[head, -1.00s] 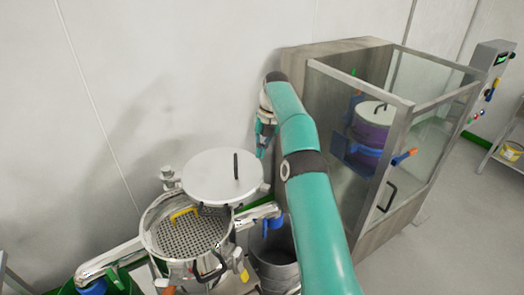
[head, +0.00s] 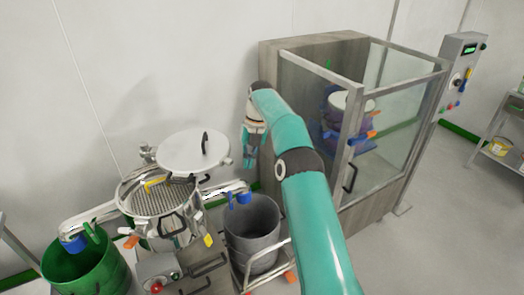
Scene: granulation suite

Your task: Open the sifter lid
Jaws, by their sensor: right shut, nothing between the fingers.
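The sifter (head: 165,222) stands at the lower left, a round steel body with a perforated screen (head: 155,200) showing inside its top and a yellow handle on it. The sifter lid (head: 190,155) is a pale disc with a dark upright handle. It is swung aside to the right and back of the opening, leaving most of the screen uncovered. My right gripper (head: 249,160) hangs fingers down, shut and empty, to the right of the lid and apart from it. My left gripper is not in view.
A green bin (head: 90,262) stands left of the sifter, and a grey bin (head: 252,235) on a wheeled frame stands to its right. A glazed cabinet (head: 385,125) stands behind my right arm. A control post (head: 460,70) and a shelf are at the far right.

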